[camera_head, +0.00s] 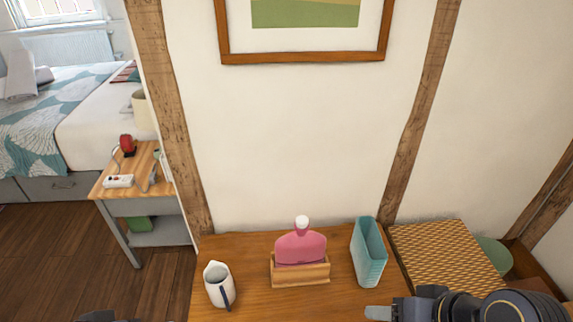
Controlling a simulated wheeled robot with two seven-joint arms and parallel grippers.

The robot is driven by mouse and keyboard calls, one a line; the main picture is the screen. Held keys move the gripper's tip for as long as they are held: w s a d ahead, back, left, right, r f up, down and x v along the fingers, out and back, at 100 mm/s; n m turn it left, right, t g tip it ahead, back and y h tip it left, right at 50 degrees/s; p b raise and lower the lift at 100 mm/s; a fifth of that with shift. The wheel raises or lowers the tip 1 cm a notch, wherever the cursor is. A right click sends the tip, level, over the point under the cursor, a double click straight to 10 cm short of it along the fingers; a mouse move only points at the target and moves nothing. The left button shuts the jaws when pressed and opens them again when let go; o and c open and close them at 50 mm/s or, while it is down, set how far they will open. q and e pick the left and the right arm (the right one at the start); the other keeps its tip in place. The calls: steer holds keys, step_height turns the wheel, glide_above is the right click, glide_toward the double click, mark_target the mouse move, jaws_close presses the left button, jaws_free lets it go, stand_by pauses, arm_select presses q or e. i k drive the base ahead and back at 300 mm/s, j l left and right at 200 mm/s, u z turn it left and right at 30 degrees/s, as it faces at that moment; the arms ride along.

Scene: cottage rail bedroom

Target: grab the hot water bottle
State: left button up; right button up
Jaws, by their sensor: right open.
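The hot water bottle (300,246) is pink with a white cap. It stands upright in a small wooden holder (300,280) on the wooden table (255,302), close to the wall. My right gripper (378,312) is at the bottom edge, to the right of the bottle and nearer to me. It is open and apart from the bottle; one pale fingertip shows and the rest is cut off. A dark part of my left gripper (100,316) shows at the bottom left, too little to tell its state.
A white pitcher (217,284) with a dark handle stands left of the holder. A teal upright container (369,252) stands to its right, and a woven box (446,258) lies farther right. A bedside table (125,181) and bed are at the left.

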mark_target(306, 246)
steer(key=i+l, duration=0.1)
steer(key=l, duration=0.3)
steer(key=i+l, duration=0.1)
steer(key=l, duration=0.25)
steer(key=i+l, duration=0.1)
steer(key=l, duration=0.3)
steer(key=u, duration=0.4)
steer(key=l+u, duration=0.1)
steer(key=u, duration=0.35)
steer(key=l+u, duration=0.1)
steer(key=u, duration=0.7)
